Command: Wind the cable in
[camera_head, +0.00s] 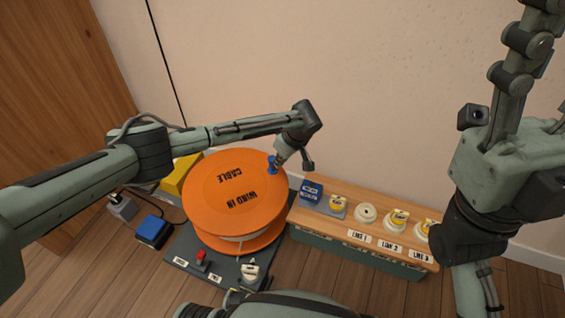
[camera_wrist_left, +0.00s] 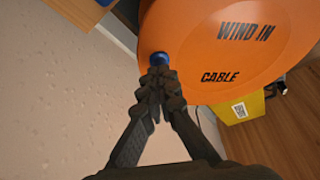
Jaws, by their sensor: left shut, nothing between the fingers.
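The orange cable reel (camera_head: 215,207) lies flat on a dark base (camera_head: 205,267), its top face marked "CABLE" and "WIND IN". A blue crank knob (camera_head: 272,165) stands near the reel's back right rim. My left gripper (camera_head: 280,160) is at the knob, its fingers shut with nothing between them. In the left wrist view the left fingertips (camera_wrist_left: 157,75) meet just below the blue knob (camera_wrist_left: 159,58), over the edge of the orange reel (camera_wrist_left: 225,50). I cannot tell whether they touch it. The right arm shows at the right; its fingers are not clear.
A wooden-topped bench (camera_head: 335,217) right of the reel holds a blue box (camera_head: 311,193) and several white and yellow parts beside "LINE" labels. A red switch (camera_head: 201,258) and a white lever (camera_head: 249,272) sit on the dark base. A yellow box (camera_head: 180,176) and a blue box (camera_head: 153,231) stand left.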

